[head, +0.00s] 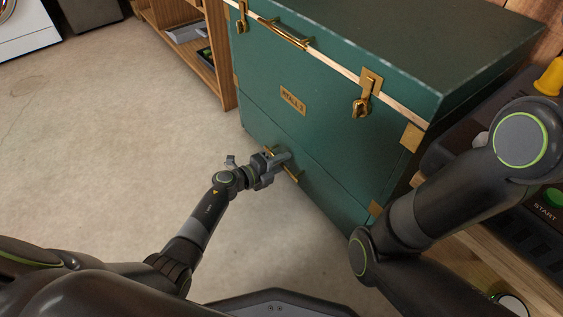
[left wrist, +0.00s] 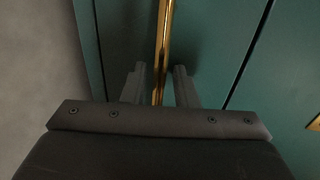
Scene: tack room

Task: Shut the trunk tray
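The green trunk (head: 335,62) with brass fittings stands ahead of me, its lid down. Its tray is the low front panel (head: 319,188), below a thin seam; it looks flush or nearly flush with the trunk front, and any small gap is hard to tell. The tray's brass handle (head: 291,175) is partly hidden by my left gripper (head: 285,158). In the left wrist view the handle bar (left wrist: 162,45) runs between the two fingers of the left gripper (left wrist: 160,82), with a narrow gap on each side. My right gripper is out of view; only its arm shows at right.
A wooden shelf (head: 189,50) with items stands left of the trunk. A white appliance (head: 25,25) is at the far left. A low wooden bench (head: 500,262) with a dark device bearing a green START button is at right, near my right arm. The floor at left is clear.

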